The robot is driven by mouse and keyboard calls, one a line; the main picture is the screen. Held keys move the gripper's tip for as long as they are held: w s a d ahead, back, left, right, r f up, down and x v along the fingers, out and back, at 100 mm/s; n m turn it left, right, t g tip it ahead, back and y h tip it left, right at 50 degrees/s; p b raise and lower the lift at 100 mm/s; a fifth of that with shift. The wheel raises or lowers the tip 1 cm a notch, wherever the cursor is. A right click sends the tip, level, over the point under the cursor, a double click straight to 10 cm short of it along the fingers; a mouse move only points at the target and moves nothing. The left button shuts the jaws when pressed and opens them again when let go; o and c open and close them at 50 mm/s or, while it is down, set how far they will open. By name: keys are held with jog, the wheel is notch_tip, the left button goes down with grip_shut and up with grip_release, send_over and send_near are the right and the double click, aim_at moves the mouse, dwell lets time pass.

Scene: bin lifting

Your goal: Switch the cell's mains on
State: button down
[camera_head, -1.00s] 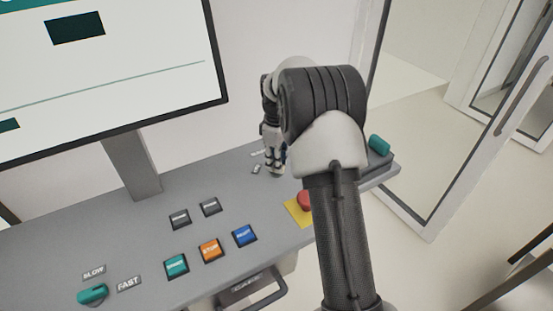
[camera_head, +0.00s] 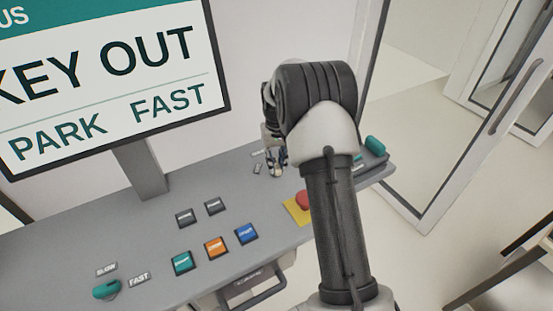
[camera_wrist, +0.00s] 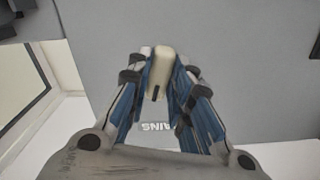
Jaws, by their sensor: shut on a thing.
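My gripper (camera_head: 275,168) points down at the back of the grey console (camera_head: 160,225). In the wrist view my gripper (camera_wrist: 160,78) is shut on a cream-coloured switch knob (camera_wrist: 163,66) with a dark line on its end. A label beside it (camera_wrist: 158,128) reads upside down and is partly covered; its visible letters fit "MAINS". In the head view the fingers hide most of the knob. The screen (camera_head: 110,75) shows "KEY OUT", "PARK" and "FAST".
Teal, orange and blue push buttons (camera_head: 215,248) are at the front. A red mushroom button (camera_head: 304,201) on a yellow plate stands beside my arm. A teal slow/fast knob (camera_head: 107,289) is front left, and another teal part (camera_head: 375,145) is at the right end.

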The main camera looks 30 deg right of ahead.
aim_at(277, 165)
jog(key=m+p, duration=0.1)
jog(key=m, duration=0.4)
jog(key=shift+m, duration=0.4)
dwell(0.4)
jog(key=c, duration=1.4)
grip_release()
jog(key=shift+c, duration=0.2)
notch_tip(277, 165, up, 12)
